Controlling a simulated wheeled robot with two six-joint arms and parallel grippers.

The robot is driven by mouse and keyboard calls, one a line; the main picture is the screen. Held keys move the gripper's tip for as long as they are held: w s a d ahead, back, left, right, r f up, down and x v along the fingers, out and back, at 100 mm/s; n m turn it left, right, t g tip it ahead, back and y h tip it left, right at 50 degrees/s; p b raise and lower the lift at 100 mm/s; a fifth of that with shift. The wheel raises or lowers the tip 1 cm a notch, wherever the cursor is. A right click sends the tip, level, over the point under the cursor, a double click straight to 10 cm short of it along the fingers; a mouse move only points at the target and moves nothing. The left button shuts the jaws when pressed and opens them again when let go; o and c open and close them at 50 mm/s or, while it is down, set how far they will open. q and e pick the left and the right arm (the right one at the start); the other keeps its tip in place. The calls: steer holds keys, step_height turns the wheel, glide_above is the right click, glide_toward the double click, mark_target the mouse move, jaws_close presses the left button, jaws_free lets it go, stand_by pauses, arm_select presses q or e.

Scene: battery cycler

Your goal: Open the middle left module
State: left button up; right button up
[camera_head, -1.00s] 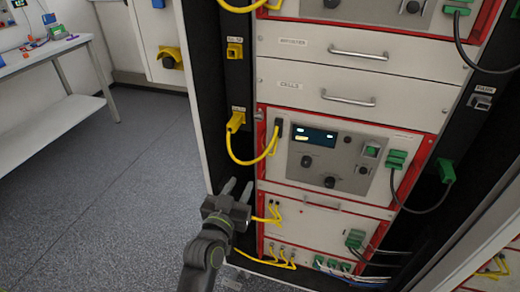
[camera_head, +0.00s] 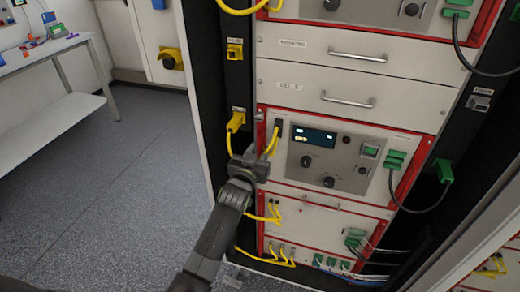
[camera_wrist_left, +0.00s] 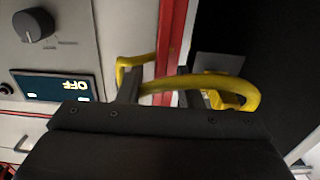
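The middle module (camera_head: 345,187) is a grey-white panel with a red frame, dark display (camera_head: 313,135), black knobs and a green connector. It sits flush in the rack. A yellow cable (camera_head: 268,146) loops from a yellow plug (camera_head: 236,120) on the black rail to the module's left side; it also shows in the left wrist view (camera_wrist_left: 225,83). My left gripper (camera_head: 255,158) is at the module's left edge, over the lower loop, partly hiding it. In the wrist view its two fingers (camera_wrist_left: 162,92) stand apart, with the cable across them; a grip on it is not evident. My right gripper is out of view.
Two drawers with bar handles (camera_head: 347,101) are above the module. A lower module (camera_head: 325,222) with yellow and green cables is below. A dark door edge stands at right. The floor (camera_head: 100,190) at left is clear, with a white bench (camera_head: 60,115) beyond.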

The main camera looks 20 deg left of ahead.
arm_select(q)
steer(key=shift+w, duration=0.8)
jaws_close()
